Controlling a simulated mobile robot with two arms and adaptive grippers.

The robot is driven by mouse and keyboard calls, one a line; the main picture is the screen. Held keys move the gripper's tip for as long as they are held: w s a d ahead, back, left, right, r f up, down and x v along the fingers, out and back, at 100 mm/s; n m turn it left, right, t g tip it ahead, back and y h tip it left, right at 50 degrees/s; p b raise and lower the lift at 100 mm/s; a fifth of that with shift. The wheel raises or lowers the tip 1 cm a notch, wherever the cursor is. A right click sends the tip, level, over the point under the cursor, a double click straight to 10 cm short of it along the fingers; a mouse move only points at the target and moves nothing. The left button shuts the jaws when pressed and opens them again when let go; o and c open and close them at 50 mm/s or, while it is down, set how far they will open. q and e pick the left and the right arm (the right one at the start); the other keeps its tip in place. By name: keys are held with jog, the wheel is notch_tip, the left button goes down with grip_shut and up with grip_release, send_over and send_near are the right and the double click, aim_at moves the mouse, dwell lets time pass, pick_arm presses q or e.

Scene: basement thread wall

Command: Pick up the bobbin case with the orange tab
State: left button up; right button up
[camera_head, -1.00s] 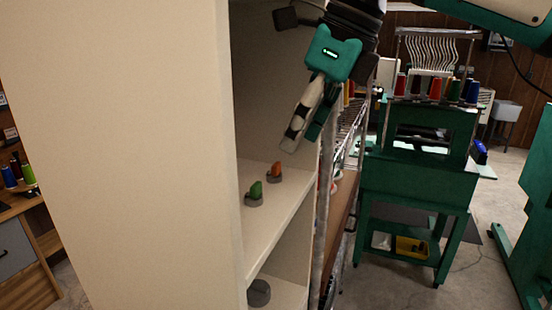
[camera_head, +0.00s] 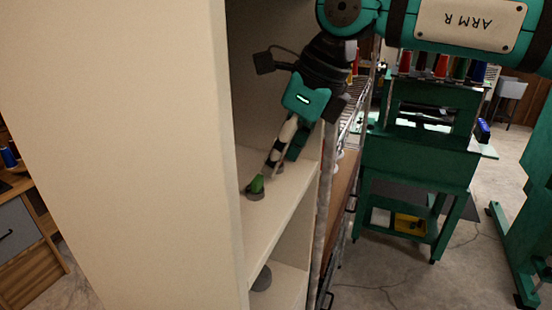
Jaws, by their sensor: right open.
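The bobbin case with the green tab (camera_head: 256,186) sits near the front of a cream shelf (camera_head: 268,220). The bobbin case with the orange tab is hidden behind my right gripper's fingers; at most a sliver of its grey base may show beside the fingertips, and I cannot see the orange tab. My right gripper (camera_head: 281,162) is open and points down and left over the shelf, just behind the green-tabbed case. I cannot tell whether its fingers touch the orange-tabbed case. My left gripper is not in view.
The cabinet's tall cream side panel (camera_head: 120,130) stands left of the shelf openings. A round grey item (camera_head: 262,279) lies on the shelf below. A wire rack (camera_head: 352,125) stands close on the right. A green machine (camera_head: 415,165) is farther back.

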jog(key=shift+s, duration=0.15)
jog(key=shift+c, duration=1)
jog(key=c, duration=0.7)
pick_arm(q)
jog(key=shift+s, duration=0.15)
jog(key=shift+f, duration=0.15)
pick_arm(e)
jog(key=shift+r, duration=0.15)
